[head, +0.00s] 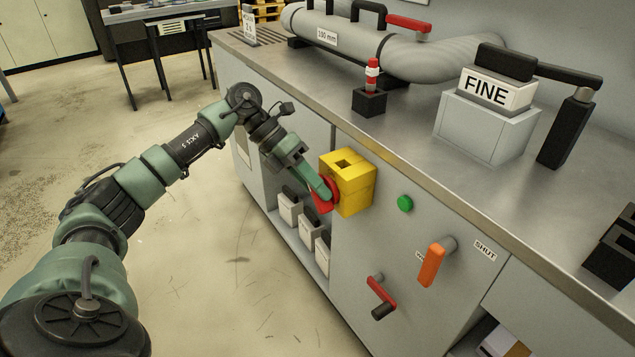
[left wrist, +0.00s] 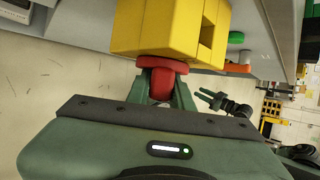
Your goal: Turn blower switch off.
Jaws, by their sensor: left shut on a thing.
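The blower switch is a yellow box (head: 352,184) with a red knob (head: 322,196) on the front of the grey cabinet. My left gripper (head: 326,194) reaches it from the left and is shut on the red knob. In the left wrist view the yellow box (left wrist: 170,35) fills the top middle, and the red knob (left wrist: 162,75) sits between the two green fingers (left wrist: 160,92). The fingers hide part of the knob, so its exact setting cannot be read. My right gripper is not clearly seen in the head view.
A green button (head: 405,203), an orange lever (head: 434,263) beside a "SHUT" label and a red-handled crank (head: 381,295) are on the same cabinet front. The metal worktop (head: 400,140) above carries a grey pipe (head: 350,40) and a "FINE" box (head: 485,125). Open floor lies left.

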